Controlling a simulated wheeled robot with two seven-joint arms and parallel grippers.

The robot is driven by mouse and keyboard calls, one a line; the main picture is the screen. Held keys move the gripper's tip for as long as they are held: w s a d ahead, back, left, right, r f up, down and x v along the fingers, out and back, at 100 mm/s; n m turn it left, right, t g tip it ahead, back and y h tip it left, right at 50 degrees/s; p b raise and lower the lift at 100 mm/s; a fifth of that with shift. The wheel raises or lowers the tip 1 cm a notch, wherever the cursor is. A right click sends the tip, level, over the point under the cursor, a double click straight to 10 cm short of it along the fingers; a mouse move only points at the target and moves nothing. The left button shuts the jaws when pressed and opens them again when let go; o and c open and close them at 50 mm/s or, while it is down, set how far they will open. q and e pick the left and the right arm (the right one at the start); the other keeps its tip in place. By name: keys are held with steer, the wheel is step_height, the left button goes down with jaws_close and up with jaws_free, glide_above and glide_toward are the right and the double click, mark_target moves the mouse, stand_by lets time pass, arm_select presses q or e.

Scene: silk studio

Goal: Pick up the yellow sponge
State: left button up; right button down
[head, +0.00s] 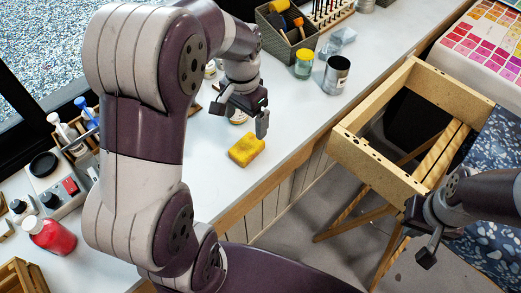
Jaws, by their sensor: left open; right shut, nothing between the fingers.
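The yellow sponge (246,150) lies flat on the white worktop (231,185), close to its front edge. My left gripper (240,122) is open and points down just behind and above the sponge. Its fingers are apart and hold nothing, and the sponge is in plain view in front of them. My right gripper (420,246) is shut and empty at the lower right, beside the wooden frame and well away from the sponge.
Small jars stand behind my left gripper. A yellow-lidded jar (303,64) and a metal can (335,75) stand further right, near a dark basket (288,28). A red bottle (49,235) stands at the left. A wooden frame (378,160) stands beyond the worktop edge.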

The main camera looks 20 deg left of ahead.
mark_target(246, 146)
arm_select(q)
steer(key=f, duration=1.2)
steer(key=shift+w+a, duration=0.15)
steer(key=shift+w, duration=0.1)
steer(key=shift+r, duration=0.1)
steer(key=c, duration=1)
